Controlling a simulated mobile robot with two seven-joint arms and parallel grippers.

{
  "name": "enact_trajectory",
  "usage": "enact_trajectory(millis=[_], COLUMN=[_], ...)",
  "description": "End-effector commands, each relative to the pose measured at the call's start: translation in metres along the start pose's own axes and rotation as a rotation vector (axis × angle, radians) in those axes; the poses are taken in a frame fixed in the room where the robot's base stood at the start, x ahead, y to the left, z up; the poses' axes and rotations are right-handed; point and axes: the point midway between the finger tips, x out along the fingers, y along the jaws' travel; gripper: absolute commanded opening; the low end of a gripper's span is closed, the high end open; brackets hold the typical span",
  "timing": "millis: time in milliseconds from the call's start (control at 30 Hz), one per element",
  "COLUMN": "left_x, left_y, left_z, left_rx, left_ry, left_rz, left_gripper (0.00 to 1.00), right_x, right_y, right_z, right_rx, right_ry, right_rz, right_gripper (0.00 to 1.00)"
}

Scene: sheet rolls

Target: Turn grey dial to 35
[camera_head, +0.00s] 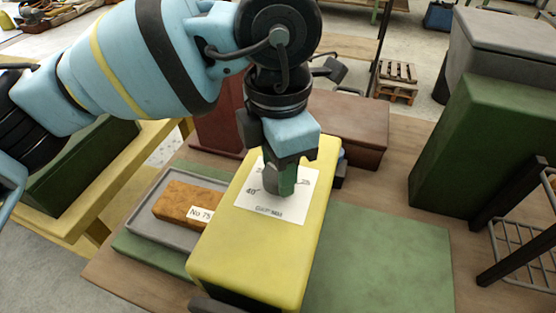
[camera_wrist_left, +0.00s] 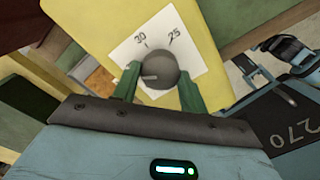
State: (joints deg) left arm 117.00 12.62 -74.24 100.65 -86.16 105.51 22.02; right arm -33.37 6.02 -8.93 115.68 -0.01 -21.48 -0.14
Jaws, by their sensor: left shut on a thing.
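The grey dial (camera_wrist_left: 160,68) sits on a white label (camera_head: 290,205) on top of a yellow box (camera_head: 245,249). A pale pointer line on the dial points left in the left wrist view, with printed numbers 30 and 25 beyond the dial. In the head view, 40 is readable on the label. My left gripper (camera_head: 283,180) comes down from above and is shut on the dial. In the left wrist view its green fingers (camera_wrist_left: 158,86) stand on either side of the dial. Fingers and dial hide part of the label. My right gripper is not in view.
An orange-brown block (camera_head: 182,199) marked "No 75" lies in a grey tray (camera_head: 149,229) left of the box. A dark green block (camera_head: 482,143) stands at right, near a metal rack (camera_head: 523,250). A flat green panel (camera_head: 385,262) lies right of the box.

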Motion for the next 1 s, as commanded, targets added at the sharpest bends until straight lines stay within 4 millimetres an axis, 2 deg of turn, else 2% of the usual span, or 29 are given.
enact_trajectory(millis=[67,100,267,533,633,1000], left_x=[-0.002,-0.002,-0.001,-0.001,-0.006,-0.061], left_y=[0.001,0.001,0.001,0.0,0.0,0.0], left_z=[0.0,0.0,0.0,0.0,0.0,0.0], left_rx=[-0.001,-0.001,0.0,0.001,0.001,0.001], left_ry=[-0.003,-0.003,-0.002,-0.001,-0.002,-0.003], left_rz=[0.003,0.003,0.002,0.001,0.001,0.002], left_gripper=[0.2,0.44,0.65,0.65,0.65,0.65], right_x=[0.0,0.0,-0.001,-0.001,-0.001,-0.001], right_y=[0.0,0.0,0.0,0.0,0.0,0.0], right_z=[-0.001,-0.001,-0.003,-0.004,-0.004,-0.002], right_rx=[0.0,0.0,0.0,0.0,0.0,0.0], right_ry=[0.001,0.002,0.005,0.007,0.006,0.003], right_rz=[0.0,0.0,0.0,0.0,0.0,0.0], right_gripper=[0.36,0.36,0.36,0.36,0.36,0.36])
